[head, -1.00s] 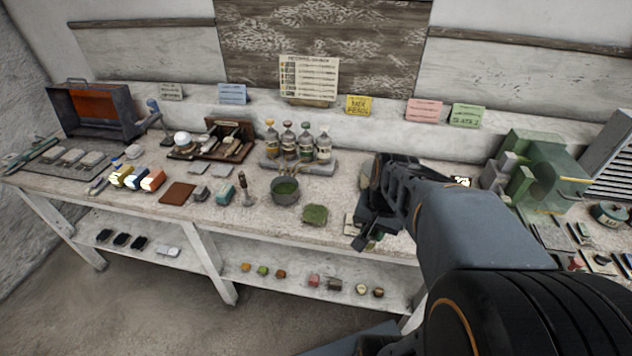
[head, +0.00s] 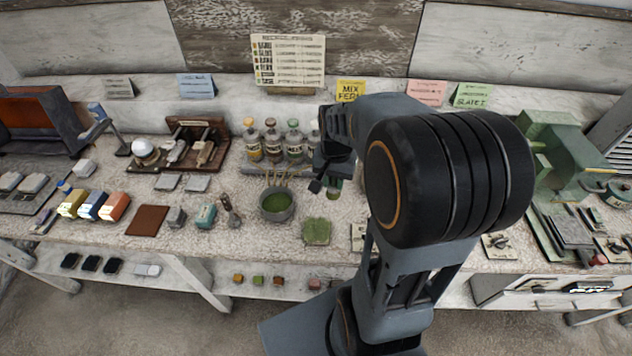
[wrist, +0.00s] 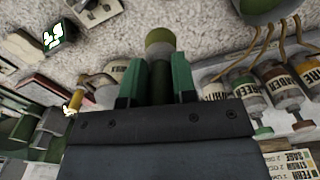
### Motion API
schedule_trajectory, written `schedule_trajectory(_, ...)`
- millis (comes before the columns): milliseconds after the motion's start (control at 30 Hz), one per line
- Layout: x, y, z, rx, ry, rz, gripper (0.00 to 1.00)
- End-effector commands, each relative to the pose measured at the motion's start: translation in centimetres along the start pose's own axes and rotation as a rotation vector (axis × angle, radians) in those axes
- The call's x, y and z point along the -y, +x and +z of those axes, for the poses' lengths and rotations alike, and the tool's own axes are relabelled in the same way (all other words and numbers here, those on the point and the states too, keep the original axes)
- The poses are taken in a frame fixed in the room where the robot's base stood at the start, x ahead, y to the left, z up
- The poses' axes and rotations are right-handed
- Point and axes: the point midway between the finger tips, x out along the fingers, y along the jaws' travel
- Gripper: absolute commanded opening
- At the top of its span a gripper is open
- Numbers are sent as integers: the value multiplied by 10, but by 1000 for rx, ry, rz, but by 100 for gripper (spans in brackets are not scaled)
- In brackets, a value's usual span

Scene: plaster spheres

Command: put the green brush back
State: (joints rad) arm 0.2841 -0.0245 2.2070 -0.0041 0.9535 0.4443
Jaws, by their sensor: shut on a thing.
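My gripper (head: 326,180) is shut on the green brush, seen below the jaws in the head view (head: 334,190). Curved brass prongs (head: 277,179) stick out at the rack's front, also seen in the wrist view (wrist: 252,42). My arm hides part of the bench behind it.
A bowl of green paint (head: 277,206) stands left of the gripper, in front of the rack. Several labelled bottles (head: 273,143) stand on the rack. A green pad (head: 316,231) lies in front. A green machine (head: 560,165) stands at the right.

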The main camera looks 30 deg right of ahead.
Motion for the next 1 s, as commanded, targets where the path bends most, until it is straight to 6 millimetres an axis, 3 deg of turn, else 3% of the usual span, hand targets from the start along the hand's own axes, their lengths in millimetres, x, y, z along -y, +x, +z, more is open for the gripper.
schedule_trajectory(133,25,15,-26,4,-2,2,0)
schedule_trajectory(400,48,57,-52,2,-1,1,0)
schedule_trajectory(667,56,71,-60,0,0,-1,0)
schedule_trajectory(1000,59,105,-64,0,0,0,0)
